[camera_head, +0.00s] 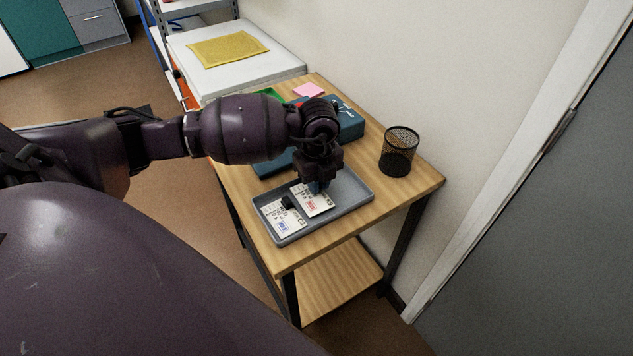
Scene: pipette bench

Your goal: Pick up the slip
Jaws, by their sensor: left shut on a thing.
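A grey tray (363,196) sits at the near end of the wooden table. Two white printed slips are at the tray: one with a blue mark (285,219) lies at its left, the other with a red mark (312,203) is right of it, directly under my left gripper. My left gripper (317,187) points down over the tray and is shut on the red-marked slip. Its fingers are dark and partly hidden by the wrist, and I cannot tell whether that slip is clear of the tray floor. My right gripper is not in view.
A black mesh cup (398,152) stands right of the tray. A blue box (351,122) and a pink pad (308,90) are farther back, partly behind my arm. The wall is close on the right.

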